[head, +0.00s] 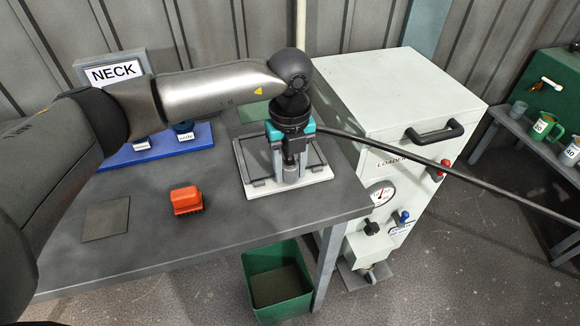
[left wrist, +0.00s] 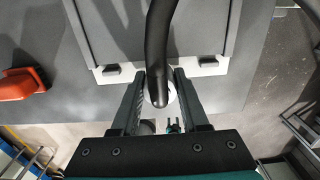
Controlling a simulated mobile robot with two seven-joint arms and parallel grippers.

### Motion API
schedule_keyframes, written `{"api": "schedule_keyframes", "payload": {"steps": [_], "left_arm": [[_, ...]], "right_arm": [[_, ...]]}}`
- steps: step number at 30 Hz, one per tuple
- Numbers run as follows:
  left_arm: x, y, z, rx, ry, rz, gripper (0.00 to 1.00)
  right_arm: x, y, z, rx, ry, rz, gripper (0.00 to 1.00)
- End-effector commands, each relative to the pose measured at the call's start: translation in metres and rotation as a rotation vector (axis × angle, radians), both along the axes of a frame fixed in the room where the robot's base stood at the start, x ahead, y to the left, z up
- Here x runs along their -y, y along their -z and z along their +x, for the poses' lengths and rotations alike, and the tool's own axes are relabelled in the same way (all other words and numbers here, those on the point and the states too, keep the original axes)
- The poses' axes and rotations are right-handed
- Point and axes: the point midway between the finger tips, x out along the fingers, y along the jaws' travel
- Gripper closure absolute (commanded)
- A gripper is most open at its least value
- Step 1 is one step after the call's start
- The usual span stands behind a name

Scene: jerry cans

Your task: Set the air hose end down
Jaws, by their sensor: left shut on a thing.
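My left gripper (head: 291,170) points down over the white-edged frame on the grey bench. Its fingers are shut on the air hose end (head: 291,169), a short grey fitting. In the left wrist view the fingers (left wrist: 157,90) stand on either side of the pale round fitting, with the black hose (left wrist: 160,40) bending over it. In the head view the hose (head: 420,159) runs right, past the white cabinet. I cannot tell whether the fitting touches the surface below. My right gripper is not in view.
The white-edged frame (head: 316,177) sits near the bench's right edge. An orange brush (head: 186,200) and a flat grey square (head: 106,220) lie left of it, with bare bench (head: 150,245) around. The white loader cabinet (head: 385,85) stands right; a green bin (head: 277,284) is below.

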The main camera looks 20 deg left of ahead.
Motion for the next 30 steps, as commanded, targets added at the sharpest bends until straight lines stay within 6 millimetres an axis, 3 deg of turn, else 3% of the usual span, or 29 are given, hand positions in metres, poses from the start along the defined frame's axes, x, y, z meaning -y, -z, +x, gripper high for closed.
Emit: {"api": "schedule_keyframes", "payload": {"steps": [15, 16, 23, 30], "left_arm": [[0.0, 0.012, 0.0, -0.001, 0.0, -0.001, 1.0], [0.0, 0.013, 0.0, -0.001, 0.0, 0.0, 0.53], [-0.001, 0.015, -0.002, -0.006, 0.0, 0.004, 0.28], [-0.003, 0.016, -0.003, -0.013, -0.002, 0.01, 0.26]], "right_arm": [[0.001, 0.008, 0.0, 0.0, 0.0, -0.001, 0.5], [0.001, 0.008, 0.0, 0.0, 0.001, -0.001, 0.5], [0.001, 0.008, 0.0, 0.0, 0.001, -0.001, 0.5], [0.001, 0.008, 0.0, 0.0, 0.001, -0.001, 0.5]]}}
